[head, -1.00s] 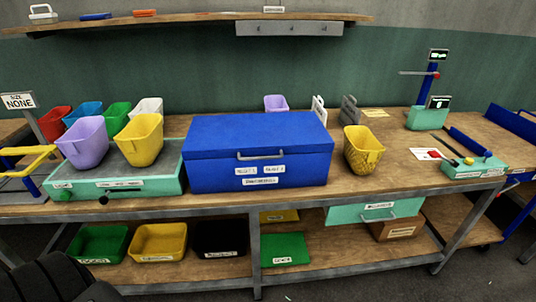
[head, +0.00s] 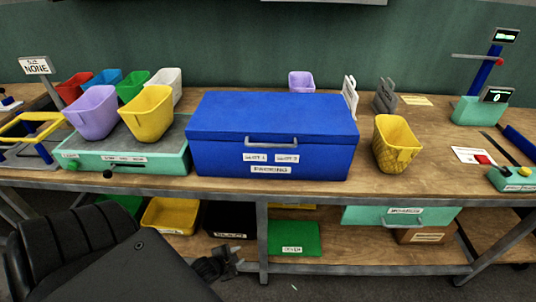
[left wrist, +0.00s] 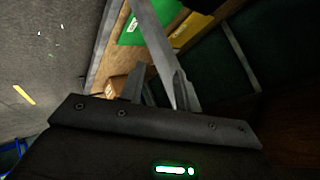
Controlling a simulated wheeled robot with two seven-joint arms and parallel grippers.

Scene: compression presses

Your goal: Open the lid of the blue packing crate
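The blue packing crate (head: 272,150) stands on the workbench in the middle of the head view. Its lid (head: 272,116) is closed, with a grey bar handle (head: 271,142) at the front and white labels below. My left gripper (head: 236,263) is below the bench top, in front of the lower shelf, well below and apart from the crate. Its fingers look apart and empty; they also show in the left wrist view (left wrist: 158,92). My right gripper is not in view.
A green press base (head: 130,160) with purple and yellow bins stands left of the crate. A yellow basket (head: 396,145) stands close on its right. The bench's front edge (head: 310,190) lies above my gripper. A green bin (head: 294,238) sits on the lower shelf.

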